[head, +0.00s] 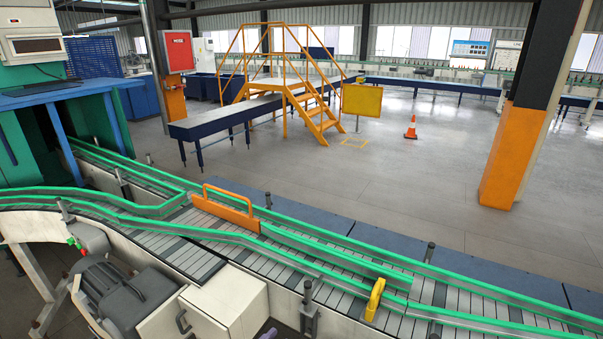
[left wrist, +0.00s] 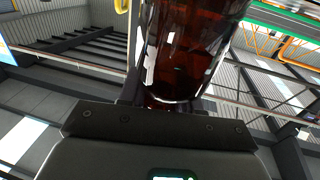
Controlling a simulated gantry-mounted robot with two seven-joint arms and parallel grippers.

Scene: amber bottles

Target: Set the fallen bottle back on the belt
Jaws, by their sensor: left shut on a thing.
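An amber glass bottle (left wrist: 185,50) fills the upper middle of the left wrist view, dark reddish brown and shiny. My left gripper (left wrist: 168,100) is shut on it, with its black body below the bottle in that picture. The bottle's top end is cut off by the frame edge, and I cannot tell how it is tilted. The belt (head: 280,262) runs across the head view as grey slats between green rails, with no bottle on its visible part. Neither gripper shows in the head view.
Green guide rails (head: 340,265) line the belt. An orange gate (head: 226,210) crosses it, and a yellow clip (head: 375,298) stands at the near rail. A white box and motor (head: 125,290) sit in front. Yellow stairs (head: 290,80) and an orange post (head: 512,155) stand behind.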

